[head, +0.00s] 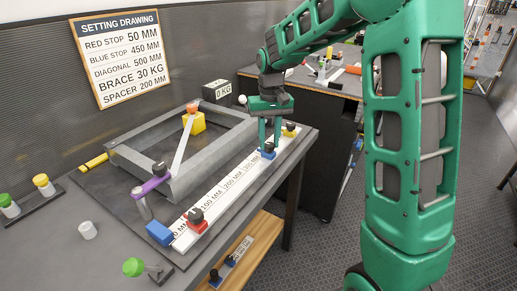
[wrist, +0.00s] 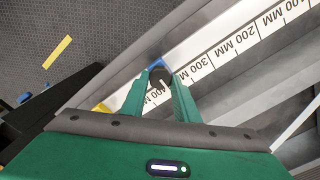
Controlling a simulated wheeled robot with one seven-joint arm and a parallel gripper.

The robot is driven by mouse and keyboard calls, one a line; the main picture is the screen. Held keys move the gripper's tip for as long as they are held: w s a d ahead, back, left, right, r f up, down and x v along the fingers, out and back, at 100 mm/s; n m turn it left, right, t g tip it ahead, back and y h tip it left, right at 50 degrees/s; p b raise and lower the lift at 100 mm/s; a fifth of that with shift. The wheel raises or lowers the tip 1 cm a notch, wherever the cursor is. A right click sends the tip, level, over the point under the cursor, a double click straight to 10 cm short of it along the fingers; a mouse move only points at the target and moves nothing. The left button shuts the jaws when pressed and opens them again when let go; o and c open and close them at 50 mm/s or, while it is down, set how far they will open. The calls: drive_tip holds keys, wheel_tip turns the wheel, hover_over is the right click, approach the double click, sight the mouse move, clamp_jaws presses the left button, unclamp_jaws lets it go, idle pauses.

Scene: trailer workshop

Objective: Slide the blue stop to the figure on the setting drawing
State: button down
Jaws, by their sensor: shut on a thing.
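The setting drawing (head: 119,57) on the wall reads BLUE STOP 450 MM. The blue stop (head: 267,154), with a black knob, sits on the white scale rail (head: 222,192) toward its far end. My gripper (head: 270,138) reaches down from above and is shut on the stop's knob. In the wrist view the knob (wrist: 160,77) is between the fingers, with a bit of blue beyond. The 300 MM mark is clear beside the fingers. The 400 label is partly hidden between them, so the exact reading cannot be told.
A red stop (head: 195,222) is near the rail's near end, by a blue block (head: 159,233). A yellow block with a dark knob (head: 291,130) is at the far end. A grey frame (head: 137,162) with a diagonal bar (head: 184,140) lies left of the rail.

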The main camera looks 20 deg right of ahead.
drive_tip(key=w+d, duration=0.2)
drive_tip(key=d, duration=0.1)
drive_tip(key=w+d, duration=0.1)
drive_tip(key=d, duration=0.1)
drive_tip(key=shift+w, duration=0.35)
drive_tip(key=c, duration=1.4)
unclamp_jaws()
wheel_tip(320, 180, up, 11)
drive_tip(key=shift+f, duration=0.1)
